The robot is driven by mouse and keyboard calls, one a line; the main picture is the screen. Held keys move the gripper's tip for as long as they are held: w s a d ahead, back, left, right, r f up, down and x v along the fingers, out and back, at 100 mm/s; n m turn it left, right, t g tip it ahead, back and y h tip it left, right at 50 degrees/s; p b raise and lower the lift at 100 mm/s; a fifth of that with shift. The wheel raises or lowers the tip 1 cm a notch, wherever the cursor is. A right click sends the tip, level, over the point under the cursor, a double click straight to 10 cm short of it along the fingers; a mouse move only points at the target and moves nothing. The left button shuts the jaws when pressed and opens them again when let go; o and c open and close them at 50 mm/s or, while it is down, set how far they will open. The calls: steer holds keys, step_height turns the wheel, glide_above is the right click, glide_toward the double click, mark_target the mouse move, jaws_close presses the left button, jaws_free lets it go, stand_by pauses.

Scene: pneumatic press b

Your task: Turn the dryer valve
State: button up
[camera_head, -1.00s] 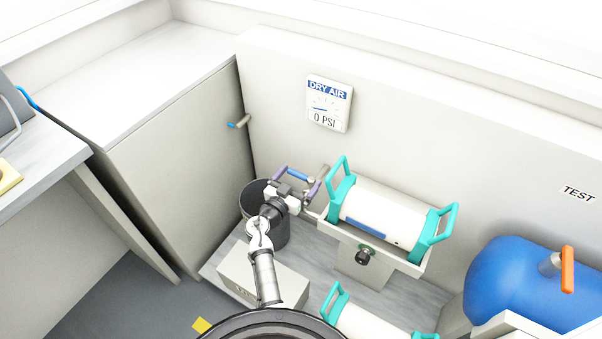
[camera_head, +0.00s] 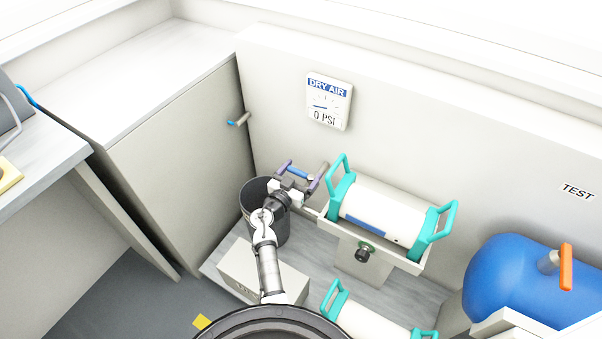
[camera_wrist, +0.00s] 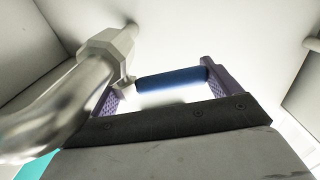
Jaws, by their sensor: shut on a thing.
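The dryer valve's blue handle (camera_head: 300,174) is on a metal pipe by the left end of the white dryer cylinder (camera_head: 380,214). My gripper (camera_head: 301,176) has its purple fingers at either end of the handle and is shut on it. In the wrist view the blue handle (camera_wrist: 172,84) lies across between the two purple fingers. The silvery pipe and fitting (camera_wrist: 92,68) are at left, close to the left finger.
The cylinder has teal end handles (camera_head: 435,222). A dark bin (camera_head: 265,225) stands under my wrist. A DRY AIR gauge (camera_head: 328,103) reading 0 PSI is on the wall above. Another blue-handled fitting (camera_head: 239,120) is at left. A blue tank (camera_head: 510,275) with an orange lever is at right.

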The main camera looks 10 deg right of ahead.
steer(key=shift+s+f+n+t+y+b, duration=0.15)
steer(key=shift+f+n+t+y+b, duration=0.1)
steer(key=shift+n+t+y+b, duration=0.35)
steer(key=shift+s+a+n+t+y+b, duration=0.15)
steer(key=shift+n+t+y+b, duration=0.25)
steer(key=shift+y, duration=0.2)
steer(key=shift+s+a+n+t+y+b, duration=0.1)
steer(key=shift+n+t+y+b, duration=0.2)
steer(key=shift+n+y+b, duration=0.25)
steer(key=shift+s+a+r+n+t+y+p, duration=0.1)
steer(key=shift+s+r+n+t+y+p, duration=0.1)
steer(key=shift+n+t+y+p, duration=0.45)
steer(key=shift+s+a+r+n+t+y+p, duration=0.15)
steer(key=shift+n+y+p, duration=0.2)
steer(key=shift+y, duration=0.55)
steer(key=shift+n+y+p, duration=0.35)
steer(key=shift+y+p, duration=0.1)
steer(key=shift+y, duration=0.15)
steer(key=shift+s+f, duration=0.1)
steer(key=shift+f, duration=0.05)
